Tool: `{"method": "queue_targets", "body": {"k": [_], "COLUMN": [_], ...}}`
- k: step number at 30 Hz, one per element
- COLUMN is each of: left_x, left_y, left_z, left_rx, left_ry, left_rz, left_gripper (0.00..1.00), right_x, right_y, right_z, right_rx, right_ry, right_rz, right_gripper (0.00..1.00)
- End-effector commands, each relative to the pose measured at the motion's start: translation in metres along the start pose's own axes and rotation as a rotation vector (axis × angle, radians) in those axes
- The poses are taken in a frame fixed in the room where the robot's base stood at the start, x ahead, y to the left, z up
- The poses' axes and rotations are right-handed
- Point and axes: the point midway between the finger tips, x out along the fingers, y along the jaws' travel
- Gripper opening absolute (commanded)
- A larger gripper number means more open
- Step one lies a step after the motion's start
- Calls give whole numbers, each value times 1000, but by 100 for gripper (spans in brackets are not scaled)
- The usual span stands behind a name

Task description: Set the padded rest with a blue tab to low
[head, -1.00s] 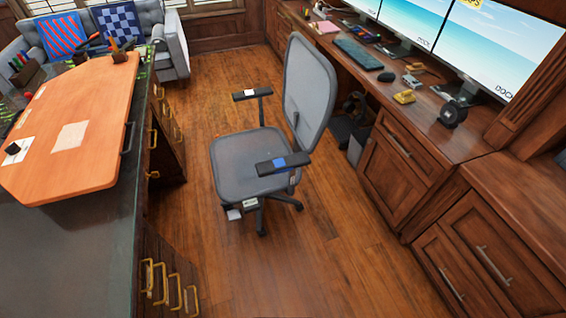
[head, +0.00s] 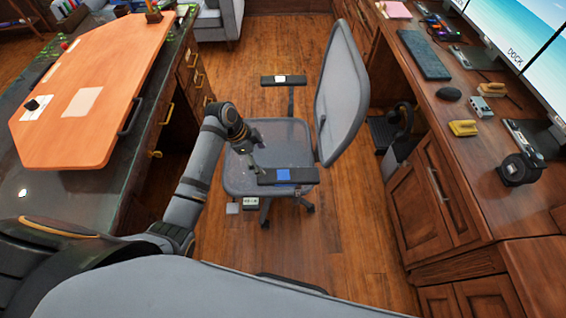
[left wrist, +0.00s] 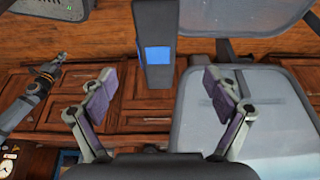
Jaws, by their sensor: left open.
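The padded rest (head: 303,177) with a blue tab (head: 284,175) is the near armrest of a grey office chair (head: 262,140). My left gripper (head: 252,163) is at the front end of this rest. In the left wrist view my left gripper (left wrist: 160,95) is open and empty, its two fingers wide apart. There the rest (left wrist: 156,18) and its blue tab (left wrist: 158,56) lie ahead, between the finger lines; contact is not visible. My right gripper (left wrist: 54,66) shows small at the left of that view; its fingers are unclear. It is outside the head view.
The far rest (head: 298,80) has a white tab. A desk with an orange top (head: 100,90) stands left of the chair. A wooden counter (head: 463,130) with monitors and cabinets runs along the right. Wood floor (head: 350,225) is clear between chair and cabinets.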

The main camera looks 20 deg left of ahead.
Motion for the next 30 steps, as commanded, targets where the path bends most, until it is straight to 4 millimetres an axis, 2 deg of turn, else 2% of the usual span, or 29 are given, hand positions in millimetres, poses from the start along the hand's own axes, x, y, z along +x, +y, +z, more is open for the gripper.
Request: {"method": "queue_targets", "body": {"k": [5,11,18,23,30], "left_x": [9,49,93,105,106], "left_y": [1,2,1,1,1], "left_z": [1,0,1,2,2], "left_rx": [-2,-4,-4,-3,-3], "left_ry": [-1,0,-1,-4,-3], "left_rz": [3,6,4,2,1], "left_gripper": [89,89,89,89,89], "right_x": [0,0,3,3,3], "right_y": [-12,-16,-7,-5,-6], "right_z": [15,16,2,2,5], "right_rx": [5,7,3,2,2], "right_ry": [-22,-23,-1,0,-5], "right_rz": [-15,-19,-8,-6,-6], "right_gripper": [0,0,0,0,0]}}
